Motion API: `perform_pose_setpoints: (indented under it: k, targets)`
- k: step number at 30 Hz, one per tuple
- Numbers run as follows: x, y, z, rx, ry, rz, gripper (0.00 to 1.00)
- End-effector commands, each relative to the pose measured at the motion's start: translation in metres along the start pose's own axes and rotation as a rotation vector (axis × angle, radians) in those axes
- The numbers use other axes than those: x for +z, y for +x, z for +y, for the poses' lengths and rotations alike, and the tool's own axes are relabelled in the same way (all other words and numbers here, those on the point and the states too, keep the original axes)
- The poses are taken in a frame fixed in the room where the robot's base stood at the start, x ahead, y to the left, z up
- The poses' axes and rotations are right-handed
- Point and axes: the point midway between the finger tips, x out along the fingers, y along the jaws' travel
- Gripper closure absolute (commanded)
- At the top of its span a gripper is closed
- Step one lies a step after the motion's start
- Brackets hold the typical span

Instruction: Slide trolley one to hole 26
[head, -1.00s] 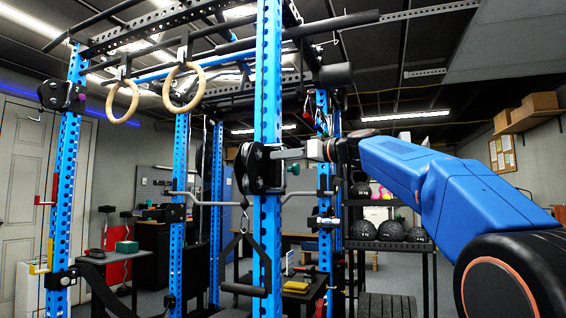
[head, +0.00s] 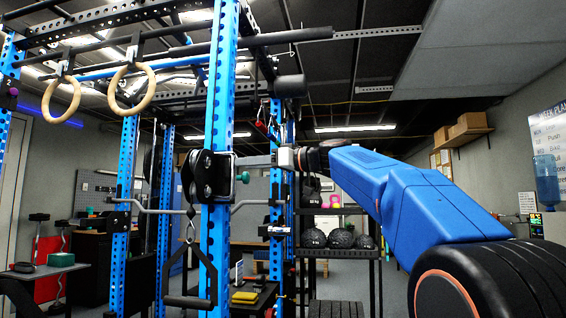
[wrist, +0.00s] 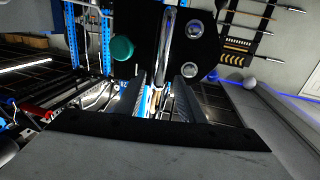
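Trolley one (head: 209,176), taken to be the black carriage with a green knob (head: 243,177), sits on the near blue upright (head: 222,90) in the head view. Its hole number is not readable. My gripper (head: 262,161) reaches from the right to the trolley's side, level with its upper part. In the wrist view, the black plate, green knob (wrist: 122,47) and chrome handle (wrist: 171,45) are close in front. My two grey fingers (wrist: 166,94) are apart, either side of the handle's lower end, with gaps showing; firm contact cannot be made out.
A black strap handle (head: 190,290) hangs below the trolley. Wooden rings (head: 132,90) hang at the left. A ball rack (head: 340,240) stands behind; a bench with a yellow item (head: 245,296) is low.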

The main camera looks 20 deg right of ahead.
Motion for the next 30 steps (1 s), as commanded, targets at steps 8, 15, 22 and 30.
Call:
perform_pose_setpoints:
  k: [8,15,22,30]
  targets:
    - [-0.001,-0.046,0.001,0.004,0.0,0.001,0.64]
    - [0.0,-0.081,0.001,0.003,0.0,0.001,0.64]
    - [-0.001,-0.104,0.0,0.002,-0.001,0.001,0.64]
    - [-0.001,-0.113,0.0,0.0,0.0,0.001,0.64]
